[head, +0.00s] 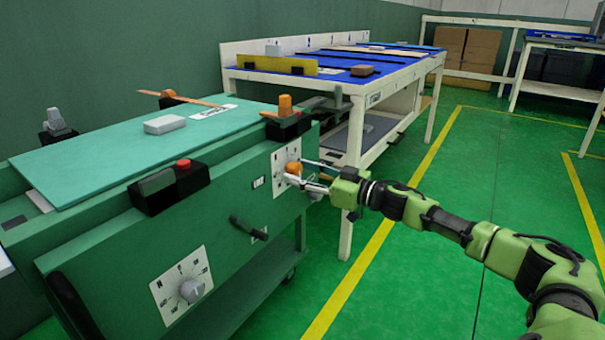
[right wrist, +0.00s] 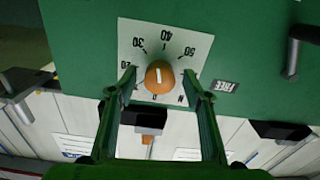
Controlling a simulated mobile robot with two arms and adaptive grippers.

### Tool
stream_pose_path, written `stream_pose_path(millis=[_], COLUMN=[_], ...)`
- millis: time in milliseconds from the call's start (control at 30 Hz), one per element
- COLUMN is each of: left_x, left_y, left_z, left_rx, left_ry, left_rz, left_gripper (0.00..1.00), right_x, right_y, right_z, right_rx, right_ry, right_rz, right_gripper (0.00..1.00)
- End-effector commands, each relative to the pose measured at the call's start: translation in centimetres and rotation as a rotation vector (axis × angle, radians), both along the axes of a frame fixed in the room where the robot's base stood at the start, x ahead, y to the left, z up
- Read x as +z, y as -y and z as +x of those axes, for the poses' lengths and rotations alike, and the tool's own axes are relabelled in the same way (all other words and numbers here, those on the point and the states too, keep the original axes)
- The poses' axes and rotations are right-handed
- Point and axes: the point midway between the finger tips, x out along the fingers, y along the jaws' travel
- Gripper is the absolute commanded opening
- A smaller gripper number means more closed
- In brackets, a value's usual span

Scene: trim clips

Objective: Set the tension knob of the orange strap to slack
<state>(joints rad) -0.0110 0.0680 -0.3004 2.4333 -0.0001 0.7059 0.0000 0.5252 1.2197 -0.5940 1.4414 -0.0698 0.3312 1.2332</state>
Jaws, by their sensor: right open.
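The orange knob (head: 294,169) sits on a white dial plate (head: 279,182) on the cart's front panel, near its right end. In the right wrist view the orange knob (right wrist: 160,78) has a white line, roughly toward the 40 side of the dial plate (right wrist: 136,36). My right gripper (head: 308,177) is at the knob, its fingers open. In the wrist view the right gripper (right wrist: 159,76) has one finger on each side of the knob, with gaps. An orange-brown strap (head: 190,99) lies across the cart top. My left gripper is out of view.
A grey knob (head: 191,291) sits on another dial plate at the panel's left. A dark handle (head: 248,228) sticks out between the dials. A box with a red button (head: 184,164) and a grey block (head: 164,124) are on the cart. A blue-topped workbench (head: 345,73) stands behind.

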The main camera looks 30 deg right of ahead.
Motion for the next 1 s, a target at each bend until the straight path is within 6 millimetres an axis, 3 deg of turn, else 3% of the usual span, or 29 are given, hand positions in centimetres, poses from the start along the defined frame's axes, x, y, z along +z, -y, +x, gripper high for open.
stream_pose_path(millis=[33, 167, 200, 667, 767, 1000], left_x=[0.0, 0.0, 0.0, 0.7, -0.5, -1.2], left_y=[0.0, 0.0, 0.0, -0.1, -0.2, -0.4], left_z=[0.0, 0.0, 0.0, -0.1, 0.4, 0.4], left_rx=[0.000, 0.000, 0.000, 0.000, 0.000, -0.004], left_ry=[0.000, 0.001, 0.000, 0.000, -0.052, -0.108], left_rz=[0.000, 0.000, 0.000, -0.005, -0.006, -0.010], left_gripper=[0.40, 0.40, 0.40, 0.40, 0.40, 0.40], right_x=[0.0, 0.0, 0.0, 0.2, 0.3, 0.4], right_y=[0.0, 0.0, 0.0, 0.0, 0.1, 0.1], right_z=[0.0, 0.0, 0.0, 0.0, 0.0, 0.0], right_rx=[0.000, 0.000, 0.000, 0.000, -0.001, -0.001], right_ry=[0.000, 0.000, 0.000, 0.032, 0.055, 0.135], right_rz=[0.000, 0.000, 0.000, -0.074, -0.134, -0.326], right_gripper=[0.43, 0.09, 0.07, 0.07, 0.07, 0.07])
